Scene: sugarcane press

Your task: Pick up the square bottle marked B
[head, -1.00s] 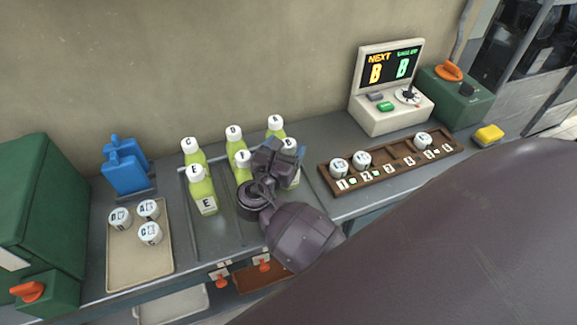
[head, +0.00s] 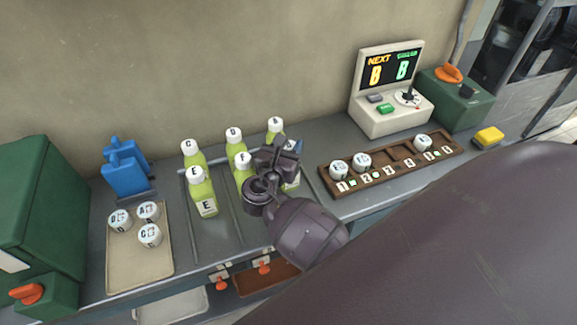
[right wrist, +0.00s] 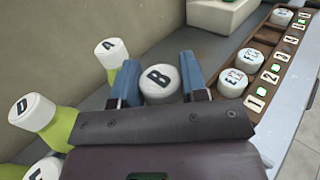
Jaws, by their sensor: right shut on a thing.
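My right gripper (head: 275,165) is over the right end of the group of green bottles. In the right wrist view its two blue-padded fingers (right wrist: 157,82) are shut on the bottle marked B (right wrist: 160,82), one finger on each side of its white cap. In the head view that bottle is mostly hidden behind the gripper; part of its body (head: 292,182) shows below. I cannot tell whether its base touches the counter. My left gripper is not in view.
Green bottles A (head: 275,127), D (head: 234,142), C (head: 191,150) and E (head: 202,190) stand close by. A brown rack (head: 385,172) with numbered slots holds several white cups. A beige tray (head: 140,265) with cups lies left. A screen (head: 389,68) reads NEXT B.

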